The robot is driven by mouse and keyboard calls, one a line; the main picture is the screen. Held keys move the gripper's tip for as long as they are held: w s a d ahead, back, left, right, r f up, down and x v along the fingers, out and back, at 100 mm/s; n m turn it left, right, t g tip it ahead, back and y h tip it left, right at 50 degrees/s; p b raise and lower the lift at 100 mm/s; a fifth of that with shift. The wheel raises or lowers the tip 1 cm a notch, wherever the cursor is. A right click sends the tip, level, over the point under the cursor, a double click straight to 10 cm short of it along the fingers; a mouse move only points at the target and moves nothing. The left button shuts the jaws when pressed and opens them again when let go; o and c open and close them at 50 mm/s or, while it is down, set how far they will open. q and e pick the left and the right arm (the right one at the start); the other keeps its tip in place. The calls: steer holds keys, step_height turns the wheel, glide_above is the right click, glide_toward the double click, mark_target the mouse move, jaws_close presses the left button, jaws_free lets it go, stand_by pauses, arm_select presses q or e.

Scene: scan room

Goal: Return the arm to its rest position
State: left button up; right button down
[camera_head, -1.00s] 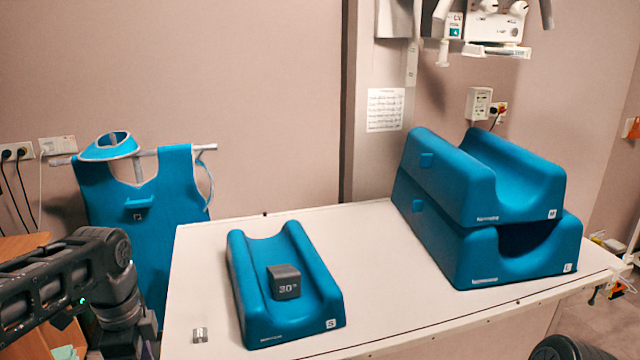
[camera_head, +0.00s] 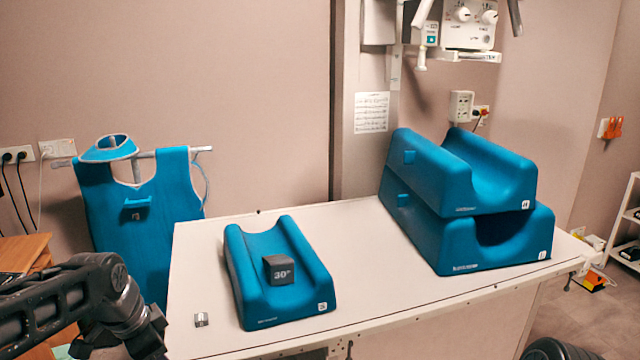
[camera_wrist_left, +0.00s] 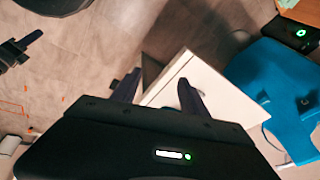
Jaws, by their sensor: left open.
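My left arm (camera_head: 75,295) comes in from the left edge in the head view, bent down beside the left end of the white table (camera_head: 350,245). Its gripper is cut off or hidden at the bottom of that view. In the left wrist view my left gripper (camera_wrist_left: 160,93) is open and empty, its two dark fingers apart over the floor and a white table corner (camera_wrist_left: 185,78).
A small blue cradle (camera_head: 252,318) holds a dark block (camera_head: 279,271) marked 30°. Two larger blue cradles (camera_head: 430,172) are stacked right. A blue apron (camera_head: 165,215) hangs behind my arm.

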arm_select(q)
steer(key=w+d+f+n+t+h, duration=0.1)
steer(key=d+f+n, duration=0.4)
steer(key=f, duration=0.5)
steer(key=w+d+f+n+t+h, duration=0.1)
steer(key=d+f+n+h, duration=0.15)
steer(key=d+f, duration=0.65)
steer(key=s+d+f+n+g, duration=0.2)
steer(key=s+d+f, duration=0.2)
steer(key=s+f, duration=0.5)
steer(key=s+d+f+n+g, duration=0.2)
steer(key=s+d+f, duration=0.3)
steer(key=s+f, duration=0.5)
steer(key=s+g, duration=0.1)
steer(key=s, duration=0.3)
steer(key=shift+s, duration=0.25)
